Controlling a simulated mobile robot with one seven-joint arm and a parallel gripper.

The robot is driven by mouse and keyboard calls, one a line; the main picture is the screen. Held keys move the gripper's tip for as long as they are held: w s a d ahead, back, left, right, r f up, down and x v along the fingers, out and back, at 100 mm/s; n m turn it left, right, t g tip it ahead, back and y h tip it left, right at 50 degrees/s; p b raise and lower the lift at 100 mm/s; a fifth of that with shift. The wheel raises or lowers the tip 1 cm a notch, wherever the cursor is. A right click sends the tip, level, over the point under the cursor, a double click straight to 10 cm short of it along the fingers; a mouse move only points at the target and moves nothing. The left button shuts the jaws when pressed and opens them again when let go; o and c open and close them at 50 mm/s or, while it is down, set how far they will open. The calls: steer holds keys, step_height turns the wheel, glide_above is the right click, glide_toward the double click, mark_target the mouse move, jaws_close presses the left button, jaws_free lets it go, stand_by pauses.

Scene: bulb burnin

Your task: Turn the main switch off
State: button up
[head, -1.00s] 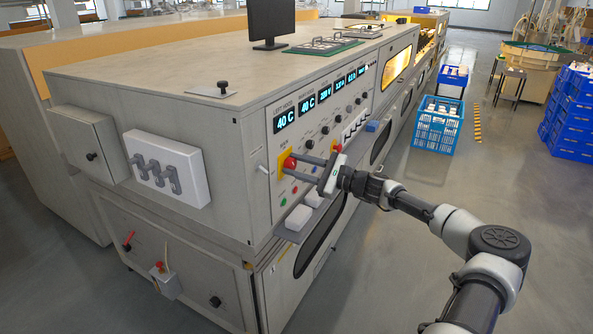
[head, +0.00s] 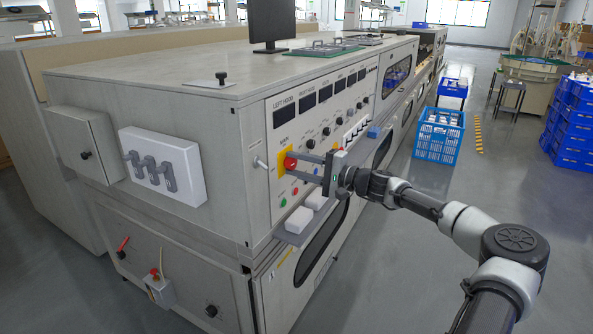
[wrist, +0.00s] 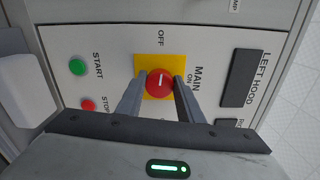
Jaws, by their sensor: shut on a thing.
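The main switch is a red round knob (head: 290,163) on a yellow plate (head: 281,160), on the side control panel of the large grey machine. In the wrist view the knob (wrist: 159,84) sits between my two fingers, and its white mark points toward the OFF label (wrist: 160,38). The ON label (wrist: 190,79) is to the right of the knob there. My gripper (wrist: 161,80) is shut on the knob, one finger on each side. In the head view my gripper (head: 288,164) reaches the panel from the right.
Dark displays (head: 284,116) line the panel's top. A green START button (wrist: 77,67) and a red STOP button (wrist: 88,104) are nearby. White boxes (head: 299,220) stick out below. Blue crates (head: 438,135) stand beyond on the open grey floor.

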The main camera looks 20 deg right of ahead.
steer(key=shift+f+n, duration=0.1)
steer(key=shift+n, duration=0.5)
steer(key=shift+b, duration=0.3)
steer(key=o, duration=1.1)
steer(key=shift+c, duration=0.2)
steer(key=p+v, duration=0.3)
steer(key=v, duration=1.4)
steer(key=shift+s, duration=0.2)
steer(key=shift+d, duration=0.15)
